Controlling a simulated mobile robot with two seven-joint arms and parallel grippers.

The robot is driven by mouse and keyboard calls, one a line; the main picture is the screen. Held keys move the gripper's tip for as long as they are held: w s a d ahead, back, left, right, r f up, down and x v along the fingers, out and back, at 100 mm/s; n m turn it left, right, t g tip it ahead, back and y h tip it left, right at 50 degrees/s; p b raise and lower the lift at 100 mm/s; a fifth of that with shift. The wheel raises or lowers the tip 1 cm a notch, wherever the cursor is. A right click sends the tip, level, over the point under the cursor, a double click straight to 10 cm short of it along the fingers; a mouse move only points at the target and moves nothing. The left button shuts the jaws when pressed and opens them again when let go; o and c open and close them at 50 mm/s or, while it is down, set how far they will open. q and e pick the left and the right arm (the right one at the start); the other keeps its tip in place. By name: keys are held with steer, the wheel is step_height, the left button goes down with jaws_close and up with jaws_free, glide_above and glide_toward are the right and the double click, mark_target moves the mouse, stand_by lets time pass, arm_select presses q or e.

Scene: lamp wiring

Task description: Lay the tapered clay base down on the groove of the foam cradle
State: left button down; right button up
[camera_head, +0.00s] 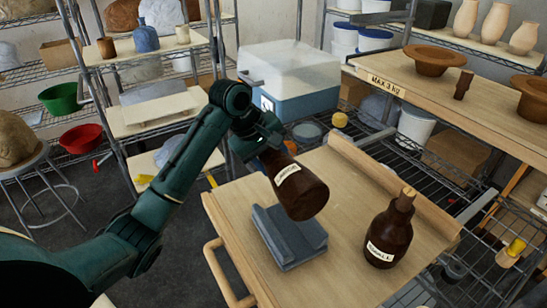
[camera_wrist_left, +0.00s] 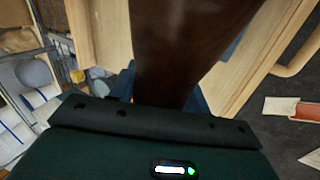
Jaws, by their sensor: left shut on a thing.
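The tapered clay base (camera_head: 302,192) is dark brown with a white label and hangs tilted above the foam cradle. My left gripper (camera_head: 273,148) is shut on its upper, narrower end. The brown base (camera_wrist_left: 180,45) fills the middle of the left wrist view, with the blue fingers partly hidden behind it. The grey foam cradle (camera_head: 296,252) lies on the wooden cart top, its groove partly hidden under the base. I cannot tell whether the base touches the cradle. My right gripper is not in view.
A dark brown labelled bottle (camera_head: 389,232) with a cork stands upright on the cart top (camera_head: 345,275), right of the cradle. A raised wooden ledge (camera_head: 390,178) runs along the cart's far side. Another wooden table (camera_head: 420,90) holds brown pots. The cart's front middle is clear.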

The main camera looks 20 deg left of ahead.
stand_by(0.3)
arm_select(q)
steer(key=shift+w+f, duration=0.1)
steer(key=shift+f, duration=1.35)
steer(key=shift+f, duration=3.65)
steer(key=c, duration=0.6)
jaws_free()
steer(key=shift+f, duration=0.2)
steer(key=shift+r, duration=0.15)
